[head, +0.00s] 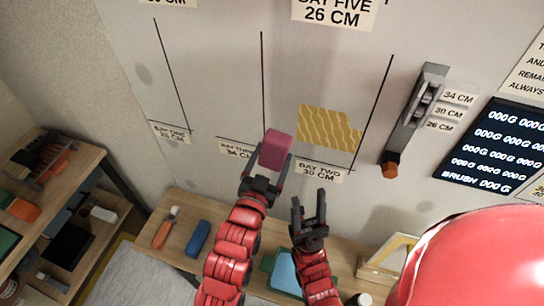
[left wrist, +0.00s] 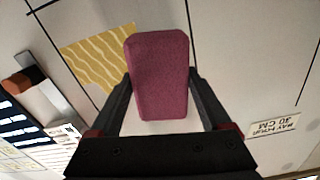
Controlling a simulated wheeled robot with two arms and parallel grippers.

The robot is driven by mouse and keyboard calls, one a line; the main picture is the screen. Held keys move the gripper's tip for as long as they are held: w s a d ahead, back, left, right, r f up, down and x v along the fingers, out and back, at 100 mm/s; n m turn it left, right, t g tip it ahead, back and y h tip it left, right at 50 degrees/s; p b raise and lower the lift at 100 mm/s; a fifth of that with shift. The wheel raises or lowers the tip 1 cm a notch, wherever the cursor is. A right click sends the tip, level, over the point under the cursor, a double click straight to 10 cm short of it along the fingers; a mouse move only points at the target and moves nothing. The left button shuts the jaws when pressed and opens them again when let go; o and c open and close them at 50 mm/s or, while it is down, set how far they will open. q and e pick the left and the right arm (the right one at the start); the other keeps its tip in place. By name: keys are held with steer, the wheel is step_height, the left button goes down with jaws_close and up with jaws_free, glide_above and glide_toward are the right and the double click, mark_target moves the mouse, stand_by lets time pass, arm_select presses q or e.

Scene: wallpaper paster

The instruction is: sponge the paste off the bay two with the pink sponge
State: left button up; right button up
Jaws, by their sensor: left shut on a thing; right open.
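The pink sponge (head: 275,148) is held upright in my left gripper (head: 263,182), which is shut on it. It also shows in the left wrist view (left wrist: 160,75), between the two fingers. The bay two panel (head: 285,80) is on the wall, with its label "BAY TWO 30 CM" (head: 320,171) below. A yellow wavy patch of paste (head: 330,128) lies on the lower part of this bay, and shows in the left wrist view (left wrist: 95,58) left of the sponge. The sponge is just left of the patch. I cannot tell whether it touches the wall. My right gripper (head: 309,207) is open and empty, below the label.
A wall-mounted slider with an orange end (head: 390,170) is right of bay two, beside a dark readout board (head: 493,145). A shelf (head: 85,165) stands at left.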

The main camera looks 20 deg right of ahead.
arm_select(q)
steer(key=shift+w+d+f, duration=0.1)
steer(key=shift+f, duration=0.1)
steer(key=shift+w+d+b, duration=0.4)
steer(key=shift+w+b, duration=0.15)
steer(key=shift+w, duration=0.05)
steer(key=b+x, duration=0.1)
steer(key=x, duration=0.3)
steer(key=shift+w+d+r+b, duration=0.1)
steer(key=shift+w+d+b, duration=0.1)
steer(key=shift+w+b, duration=0.2)
steer(key=shift+x, duration=1.15)
stand_by(0.7)
steer(key=shift+r, duration=0.1)
stand_by(0.5)
stand_by(0.9)
stand_by(0.5)
